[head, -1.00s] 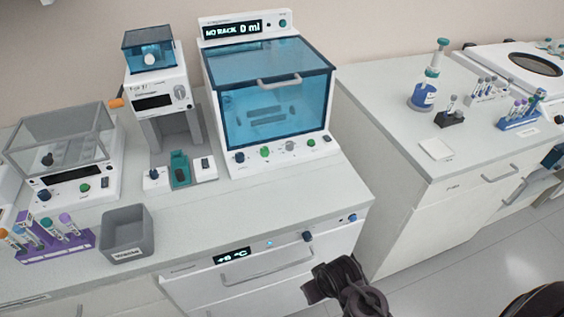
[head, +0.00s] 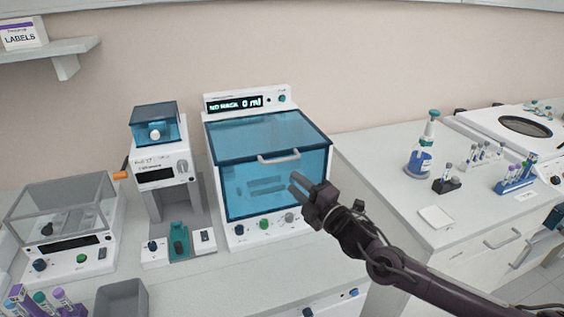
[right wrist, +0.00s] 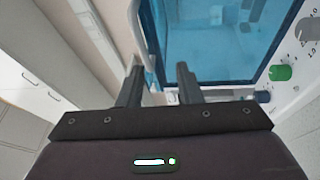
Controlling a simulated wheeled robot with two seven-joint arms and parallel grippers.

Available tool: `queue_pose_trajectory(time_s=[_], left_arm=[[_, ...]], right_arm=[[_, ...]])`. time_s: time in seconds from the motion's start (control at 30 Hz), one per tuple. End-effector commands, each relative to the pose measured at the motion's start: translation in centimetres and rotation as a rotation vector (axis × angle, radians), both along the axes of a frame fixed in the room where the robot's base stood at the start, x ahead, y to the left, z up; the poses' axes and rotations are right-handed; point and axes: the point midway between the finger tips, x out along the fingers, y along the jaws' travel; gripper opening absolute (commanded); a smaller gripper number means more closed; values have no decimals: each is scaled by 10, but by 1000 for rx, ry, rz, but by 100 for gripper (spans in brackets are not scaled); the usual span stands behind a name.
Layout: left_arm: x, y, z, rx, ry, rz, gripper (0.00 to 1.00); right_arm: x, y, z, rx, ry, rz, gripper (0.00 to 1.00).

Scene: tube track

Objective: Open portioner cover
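The portioner (head: 222,233) is a white machine with a blue see-through cover (head: 234,180), which is shut. Its display reads "NO RACK 0 ml". A grey bar handle (head: 279,157) sits on the cover's upper front. My right gripper (head: 296,184) is open and empty, in front of the cover's right side, below and right of the handle. In the right wrist view, the fingers of my right gripper (right wrist: 160,75) are apart, with the handle (right wrist: 143,45) just beyond them and the blue cover (right wrist: 215,35) to the right. My left gripper is not in view.
A capper-like machine (head: 160,175) stands left of the portioner, and a clear-lidded device (head: 65,215) stands further left. A grey bin (head: 122,298) and a purple tube rack (head: 40,303) are at the front left. A right-hand counter (head: 385,175) holds a bottle and racks.

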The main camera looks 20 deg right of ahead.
Motion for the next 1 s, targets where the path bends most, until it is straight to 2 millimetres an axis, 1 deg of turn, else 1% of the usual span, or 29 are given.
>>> queue_pose_trajectory(time_s=[0.03,0.07,0.17,0.27,0.4,0.6,0.8,1.0], left_arm=[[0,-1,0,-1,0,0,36],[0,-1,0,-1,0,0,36],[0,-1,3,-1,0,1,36],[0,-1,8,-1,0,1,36],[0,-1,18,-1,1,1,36],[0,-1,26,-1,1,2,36],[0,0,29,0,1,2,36],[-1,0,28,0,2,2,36]], right_arm=[[3,-7,8,-41,-42,12,32],[5,-10,11,-58,-61,19,32],[10,-12,19,-88,-99,34,32],[20,-8,24,-89,-105,35,32],[41,2,30,-87,-104,36,32],[66,14,32,-86,-100,36,32],[75,19,32,-88,-100,36,32],[75,19,31,-88,-99,36,32]])
